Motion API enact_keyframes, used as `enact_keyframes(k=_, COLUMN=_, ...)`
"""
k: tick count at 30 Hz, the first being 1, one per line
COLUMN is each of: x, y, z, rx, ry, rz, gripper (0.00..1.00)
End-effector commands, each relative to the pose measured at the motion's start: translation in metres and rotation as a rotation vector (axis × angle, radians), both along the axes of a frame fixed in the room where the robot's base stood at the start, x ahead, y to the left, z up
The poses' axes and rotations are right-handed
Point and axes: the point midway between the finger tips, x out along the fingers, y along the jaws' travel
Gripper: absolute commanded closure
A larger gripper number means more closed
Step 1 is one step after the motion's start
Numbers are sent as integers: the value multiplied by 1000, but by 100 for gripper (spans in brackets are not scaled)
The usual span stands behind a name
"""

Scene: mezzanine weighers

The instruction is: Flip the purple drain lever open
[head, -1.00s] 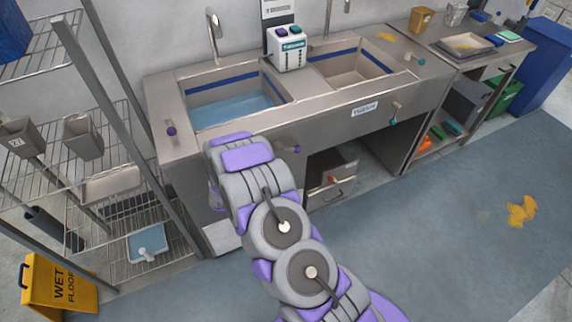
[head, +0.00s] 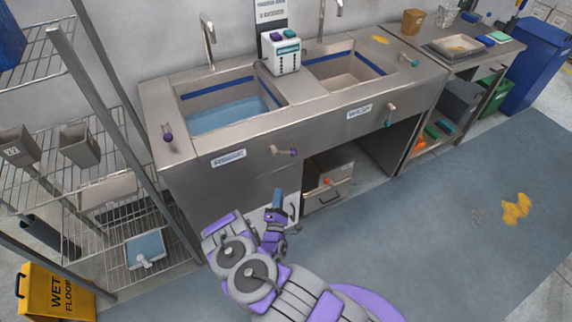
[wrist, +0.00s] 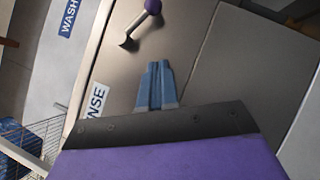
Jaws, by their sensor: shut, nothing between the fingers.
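A drain lever with a purple knob (head: 293,152) sticks out from the sink front, under the left basin (head: 225,112), which holds bluish water. In the wrist view the lever's metal stem (wrist: 137,31) and purple knob show at the top, beyond my fingertips. My gripper (head: 278,194) is below the lever in the head view, apart from it. Its blue fingers (wrist: 157,66) are shut and empty. A second purple-knobbed lever (head: 168,136) is at the counter's left end.
A RINSE label (head: 229,158) is left of the lever and a WASH label (head: 359,112) is to its right. A teal-knobbed lever (head: 390,115) is farther right. A wire rack (head: 110,235) and yellow wet-floor sign (head: 55,294) stand left. The floor at right is mostly clear.

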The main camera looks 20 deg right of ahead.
Motion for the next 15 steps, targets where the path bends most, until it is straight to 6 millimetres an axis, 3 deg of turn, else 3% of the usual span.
enact_keyframes(k=5, x=7, y=-6, z=4, rx=-18, ry=-6, rz=-1, gripper=100)
enact_keyframes(k=15, x=54, y=-33, z=21, rx=-15, ry=-9, rz=-4, gripper=100)
